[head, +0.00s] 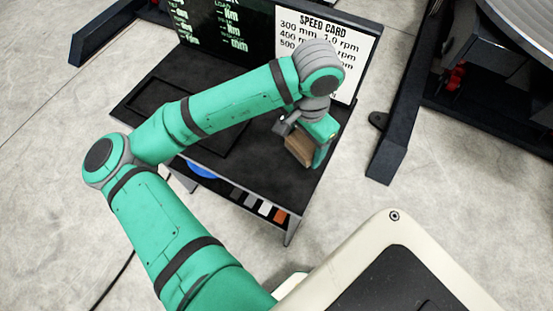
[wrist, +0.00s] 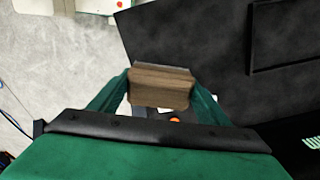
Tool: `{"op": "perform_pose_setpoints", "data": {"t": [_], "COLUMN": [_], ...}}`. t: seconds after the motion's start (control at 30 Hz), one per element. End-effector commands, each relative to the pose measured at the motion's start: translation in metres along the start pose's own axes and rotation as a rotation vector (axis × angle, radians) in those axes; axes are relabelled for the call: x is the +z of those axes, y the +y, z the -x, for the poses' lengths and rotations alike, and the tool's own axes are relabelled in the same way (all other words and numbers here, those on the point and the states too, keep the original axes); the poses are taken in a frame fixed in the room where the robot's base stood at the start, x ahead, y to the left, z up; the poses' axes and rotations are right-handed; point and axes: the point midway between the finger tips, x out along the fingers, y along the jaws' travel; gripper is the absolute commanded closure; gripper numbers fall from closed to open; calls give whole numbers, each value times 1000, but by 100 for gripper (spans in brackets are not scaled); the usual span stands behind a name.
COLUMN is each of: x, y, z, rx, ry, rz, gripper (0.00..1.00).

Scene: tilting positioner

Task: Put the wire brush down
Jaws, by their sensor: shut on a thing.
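My gripper (wrist: 160,92) is shut on the wire brush. The brush (wrist: 160,86) shows in the wrist view as a brown wooden block between the two green fingers, with a thin grey edge along its far side. In the head view the brush (head: 299,150) hangs below my wrist as a brown block, at the right part of the dark table (head: 270,160). I cannot tell whether it touches the table top. Its bristles are not clearly visible.
A black tray outline (head: 225,145) lies on the table, partly hidden by my arm. A speed card (head: 335,35) and a dark display board (head: 225,25) stand at the back. Dark machine legs (head: 400,120) stand right.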

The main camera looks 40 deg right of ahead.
Motion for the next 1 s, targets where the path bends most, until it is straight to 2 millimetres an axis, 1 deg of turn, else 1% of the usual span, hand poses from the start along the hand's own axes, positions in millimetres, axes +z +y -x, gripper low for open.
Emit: {"op": "perform_pose_setpoints", "data": {"t": [0.03,0.07,0.2,0.3,0.4,0.57,0.63,0.7,0.8,0.9,1.0], "x": [9,13,28,38,43,48,51,49,49,48,48], "y": [-7,-11,-23,-32,-37,-41,-44,-42,-42,-42,-42], "z": [-4,-7,-32,-45,-53,-61,-70,-80,-91,-96,-96], "rx": [1,1,3,2,1,1,1,2,1,0,0], "ry": [-1,-1,-1,0,0,0,-1,-1,-1,0,1], "rz": [7,6,6,11,12,10,8,6,5,4,3], "gripper": [58,58,58,58,58,58,58,58,58,58,58]}}
